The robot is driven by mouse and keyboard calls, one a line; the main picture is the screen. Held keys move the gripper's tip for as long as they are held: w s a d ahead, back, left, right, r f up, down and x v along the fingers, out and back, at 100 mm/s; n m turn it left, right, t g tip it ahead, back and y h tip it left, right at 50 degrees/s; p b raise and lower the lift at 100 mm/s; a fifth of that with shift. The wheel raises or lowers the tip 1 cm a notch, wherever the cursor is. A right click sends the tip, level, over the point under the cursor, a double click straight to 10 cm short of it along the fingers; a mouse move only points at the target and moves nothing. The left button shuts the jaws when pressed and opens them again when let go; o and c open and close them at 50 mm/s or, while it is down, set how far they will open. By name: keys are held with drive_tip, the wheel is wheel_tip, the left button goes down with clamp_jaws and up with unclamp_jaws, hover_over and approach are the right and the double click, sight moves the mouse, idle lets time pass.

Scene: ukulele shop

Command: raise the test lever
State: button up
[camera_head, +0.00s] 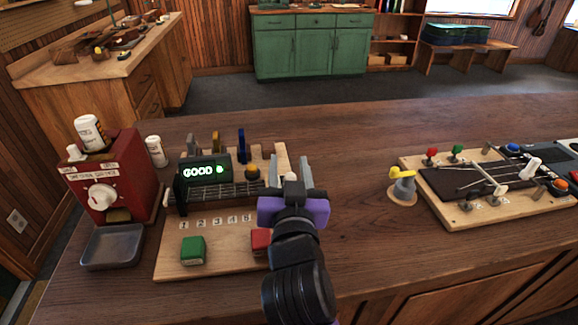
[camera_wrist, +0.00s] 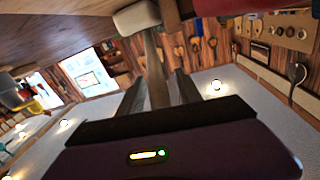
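A wooden test board (camera_head: 211,261) stands on the counter, with a dark display (camera_head: 204,169) reading "GOOD" in green. A lever with a white knob (camera_head: 291,177) shows between my fingertips at the board's right edge; most of its shaft is hidden in the head view. In the wrist view the lever's pale knob (camera_wrist: 138,18) is at the top, its grey shaft running down between my two dark fingers. My gripper (camera_head: 290,173) is open, its fingers apart on either side of the lever. Whether either finger touches it, I cannot tell.
A green button (camera_head: 193,250) and a red button (camera_head: 261,241) sit at the board's front. A red dispenser (camera_head: 103,183) and grey tray (camera_head: 113,247) stand left. A yellow-topped knob (camera_head: 402,180) and second board (camera_head: 462,216) are right. The counter between is clear.

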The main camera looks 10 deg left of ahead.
clamp_jaws()
idle(1.2)
